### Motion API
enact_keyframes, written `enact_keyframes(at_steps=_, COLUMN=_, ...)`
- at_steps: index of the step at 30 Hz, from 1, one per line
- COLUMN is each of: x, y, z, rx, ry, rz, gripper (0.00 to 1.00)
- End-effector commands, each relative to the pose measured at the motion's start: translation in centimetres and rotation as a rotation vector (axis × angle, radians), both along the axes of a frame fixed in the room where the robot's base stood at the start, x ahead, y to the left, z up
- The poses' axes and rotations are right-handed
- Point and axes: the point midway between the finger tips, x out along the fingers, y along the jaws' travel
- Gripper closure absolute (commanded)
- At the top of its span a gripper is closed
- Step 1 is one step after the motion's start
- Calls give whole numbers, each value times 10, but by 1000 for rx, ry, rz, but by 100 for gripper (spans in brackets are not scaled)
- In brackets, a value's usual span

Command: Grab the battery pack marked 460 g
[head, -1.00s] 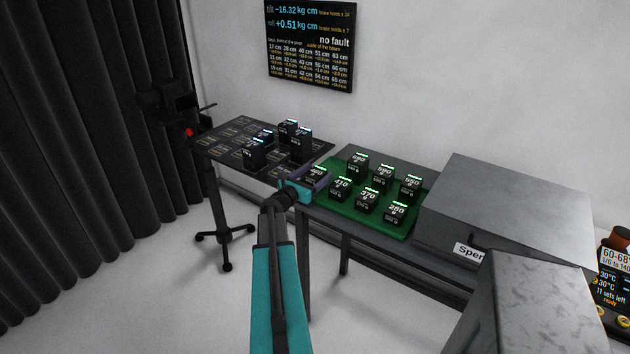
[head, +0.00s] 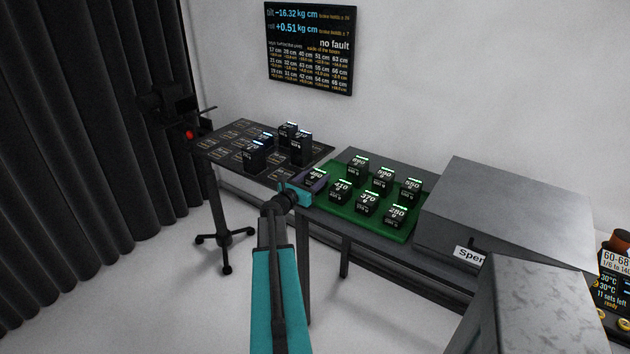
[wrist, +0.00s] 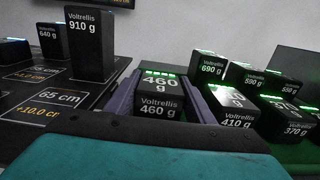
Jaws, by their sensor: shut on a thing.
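The battery pack marked 460 g (wrist: 158,105) is a black block with a lit green strip on top. In the wrist view it sits between the two purple jaws of my gripper (wrist: 158,100), which are shut on it. In the head view the 460 g pack (head: 317,176) is at the left front corner of the green mat (head: 345,211), and my gripper (head: 312,184) reaches it from the front left. I cannot tell whether the pack's underside touches the mat.
Other packs stand on the mat close by, such as the 410 g pack (head: 341,190) and the 690 g pack (head: 359,164). A tilted dark turntable board (head: 222,140) with several packs lies to the left. A grey box (head: 510,210) stands to the right.

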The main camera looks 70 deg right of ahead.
Motion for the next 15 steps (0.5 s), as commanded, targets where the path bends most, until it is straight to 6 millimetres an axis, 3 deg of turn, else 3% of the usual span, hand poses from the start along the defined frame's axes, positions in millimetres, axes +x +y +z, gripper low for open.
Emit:
enact_keyframes(at_steps=8, x=0, y=0, z=12, rx=-3, ry=0, rz=0, gripper=89)
enact_keyframes(at_steps=15, x=0, y=0, z=35, rx=-4, ry=-1, rz=0, gripper=89)
